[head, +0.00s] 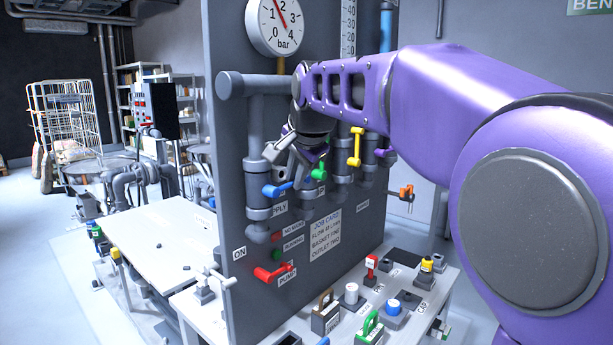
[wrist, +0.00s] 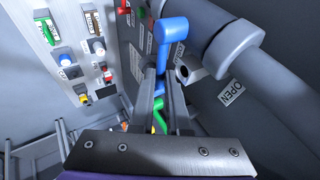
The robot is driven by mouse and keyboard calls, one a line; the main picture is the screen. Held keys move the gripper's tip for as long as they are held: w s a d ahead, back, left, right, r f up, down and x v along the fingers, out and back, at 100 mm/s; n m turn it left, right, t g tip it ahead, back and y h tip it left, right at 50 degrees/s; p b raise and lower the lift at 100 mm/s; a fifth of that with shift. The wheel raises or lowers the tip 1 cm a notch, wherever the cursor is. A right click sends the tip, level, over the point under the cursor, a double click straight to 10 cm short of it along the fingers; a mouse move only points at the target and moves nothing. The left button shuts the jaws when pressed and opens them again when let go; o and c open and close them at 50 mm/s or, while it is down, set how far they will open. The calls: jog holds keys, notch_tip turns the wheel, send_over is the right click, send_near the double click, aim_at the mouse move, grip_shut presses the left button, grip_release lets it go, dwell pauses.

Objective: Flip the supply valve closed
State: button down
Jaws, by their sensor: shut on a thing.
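The supply valve's blue lever (head: 278,189) is on a vertical grey pipe on the panel, above a partly hidden label ending in "PLY". It points sideways across the pipe in the head view. In the wrist view the blue lever (wrist: 171,30) has its thick end at the top and its arm running down between my fingers. My gripper (wrist: 161,76) is shut on that arm. In the head view my gripper (head: 284,164) is at the lever, and my wrist hides part of the pipe behind.
A green handle (head: 319,171) and a yellow handle (head: 355,147) are close to the right of my gripper. A pressure gauge (head: 283,24) is above. A red pump lever (head: 274,272) is below. An "OPEN" label (wrist: 231,92) shows beside the pipe.

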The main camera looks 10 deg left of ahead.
jog(key=shift+r+p, duration=0.1)
jog(key=shift+p, duration=0.2)
jog(key=shift+w+f+m+g+p, duration=0.1)
jog(key=shift+f+m+g+p, duration=0.25)
jog(key=shift+g+p, duration=0.45)
jog(key=shift+d, duration=0.1)
jog(key=c, duration=1.2)
grip_release()
jog(key=shift+o, duration=0.2)
jog(key=p+v, duration=0.1)
jog(key=v, duration=1.6)
jog(key=shift+s+d+f+p, duration=0.15)
jog(key=shift+s+d+p, duration=0.2)
jog(key=shift+s+p, duration=0.05)
